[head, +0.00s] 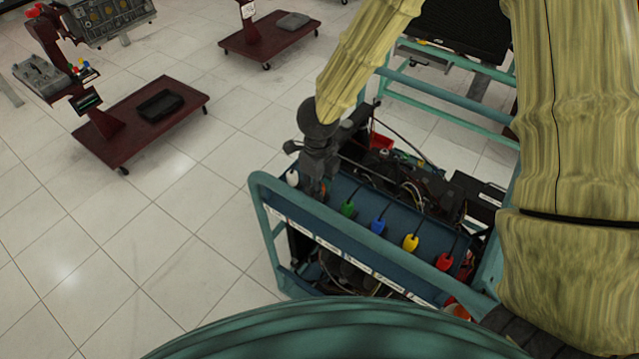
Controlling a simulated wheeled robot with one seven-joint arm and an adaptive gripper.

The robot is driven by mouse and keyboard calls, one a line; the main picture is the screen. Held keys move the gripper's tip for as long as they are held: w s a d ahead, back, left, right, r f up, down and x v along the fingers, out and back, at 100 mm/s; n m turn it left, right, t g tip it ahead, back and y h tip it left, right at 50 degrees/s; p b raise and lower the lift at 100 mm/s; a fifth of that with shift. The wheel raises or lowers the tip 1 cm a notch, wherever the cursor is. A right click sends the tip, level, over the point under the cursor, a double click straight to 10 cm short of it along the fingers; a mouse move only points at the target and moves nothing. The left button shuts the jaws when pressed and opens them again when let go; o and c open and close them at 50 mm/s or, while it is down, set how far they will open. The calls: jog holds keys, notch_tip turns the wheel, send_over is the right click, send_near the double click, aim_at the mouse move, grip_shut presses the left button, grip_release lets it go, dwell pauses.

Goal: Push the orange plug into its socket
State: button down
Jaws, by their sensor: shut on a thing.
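My gripper (317,190) points down at the left end of the blue panel on the engine trainer. It is shut on the orange plug (325,187), of which only a sliver of orange shows beside the fingers. The plug is in the row between a white plug and a green plug. The orange plug's socket is hidden by my gripper, and I cannot tell how deep the plug sits.
A white plug (292,177) is close left of my gripper. Green (347,208), blue (379,226), yellow (410,242) and red (444,262) plugs follow to the right, with black cables. A teal frame rail (340,232) runs in front. Open tiled floor lies left.

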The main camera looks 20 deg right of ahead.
jog(key=shift+f+b, duration=0.4)
jog(key=shift+f, duration=0.2)
dwell(0.6)
jog(key=c, duration=1.1)
grip_release()
jog(key=shift+c, duration=0.2)
jog(key=shift+r, duration=0.1)
notch_tip(320, 180, up, 12)
